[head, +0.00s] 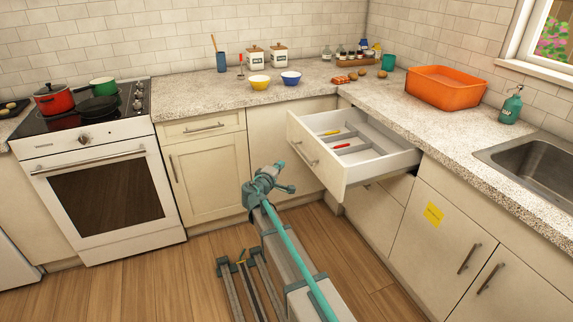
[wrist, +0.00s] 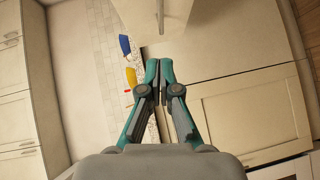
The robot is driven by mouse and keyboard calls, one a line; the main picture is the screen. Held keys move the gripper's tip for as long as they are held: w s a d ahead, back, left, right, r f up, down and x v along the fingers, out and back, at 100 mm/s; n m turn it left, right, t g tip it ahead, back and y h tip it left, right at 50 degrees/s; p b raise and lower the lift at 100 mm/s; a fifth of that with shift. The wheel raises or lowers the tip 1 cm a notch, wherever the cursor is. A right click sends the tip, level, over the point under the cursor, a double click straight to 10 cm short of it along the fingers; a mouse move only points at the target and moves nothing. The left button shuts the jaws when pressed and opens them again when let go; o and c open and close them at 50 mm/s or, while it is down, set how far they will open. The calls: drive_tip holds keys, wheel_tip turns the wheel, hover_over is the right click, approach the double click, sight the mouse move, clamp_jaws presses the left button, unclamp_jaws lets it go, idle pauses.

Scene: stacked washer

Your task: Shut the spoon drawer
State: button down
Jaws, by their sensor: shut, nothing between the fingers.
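The spoon drawer (head: 355,148) stands pulled out from the right-hand cabinets in the head view. A yellow-handled and a red-handled utensil lie in its compartments. Its pale front panel (head: 315,160) has a bar handle and faces left. In the wrist view the drawer front (wrist: 178,20) and its handle show at the top edge. My gripper (wrist: 160,70) is shut and empty, its fingertips pointing toward the drawer front with a visible gap in the picture. In the head view my gripper (head: 277,170) is left of and below the drawer front; its fingertips are hard to make out.
The corner cabinet door (head: 275,135) is behind the drawer. The white oven (head: 105,195) stands at left. A yellow bowl (head: 260,83) and blue bowl (head: 291,78) sit on the counter, with an orange tub (head: 445,93) at right. The wood floor at left is clear.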

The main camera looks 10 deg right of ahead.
drive_tip(key=p, duration=0.1)
approach(300, 152)
drive_tip(key=w, duration=0.4)
drive_tip(key=shift+w+d+f+p, duration=0.15)
drive_tip(key=shift+d+f+p, duration=0.1)
drive_tip(key=shift+d, duration=0.3)
drive_tip(key=shift+w+d+f+p, duration=0.15)
drive_tip(key=shift+d+f, duration=0.1)
drive_tip(key=shift+d, duration=0.25)
drive_tip(key=shift+d+f, duration=0.1)
drive_tip(key=shift+d, duration=0.25)
drive_tip(key=shift+w+d, duration=0.1)
